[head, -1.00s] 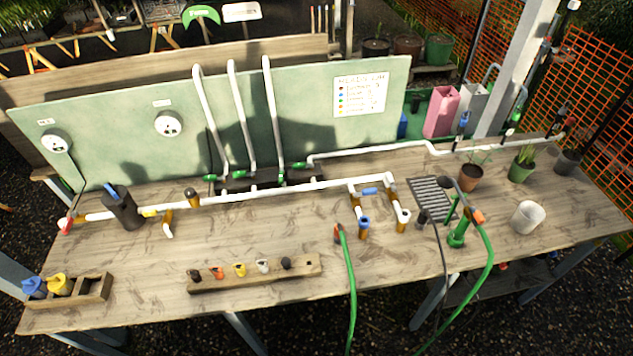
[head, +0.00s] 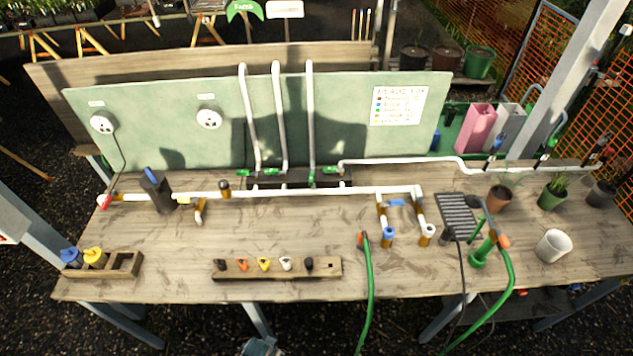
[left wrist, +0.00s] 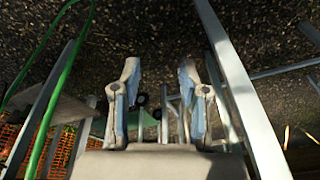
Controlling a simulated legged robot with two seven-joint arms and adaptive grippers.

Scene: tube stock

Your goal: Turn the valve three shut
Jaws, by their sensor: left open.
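A white pipe run (head: 290,192) lies along the back of the wooden bench. Three white riser pipes (head: 280,115) come down the green backboard to a dark manifold, where small green valve fittings (head: 312,178) sit. Which one is valve three cannot be read, nor can the handle angles. A blue-handled valve (head: 397,203) sits in a pipe loop on the right. My left gripper (left wrist: 160,82) is open and empty in the left wrist view, over dark gravel and metal bars and away from the valves. My right gripper is not in view.
A wooden rack with several coloured caps (head: 277,268) lies at the bench front. A green hose (head: 369,290) hangs over the front edge. A white pot (head: 553,246) and potted plants stand right. Bench between is mostly clear.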

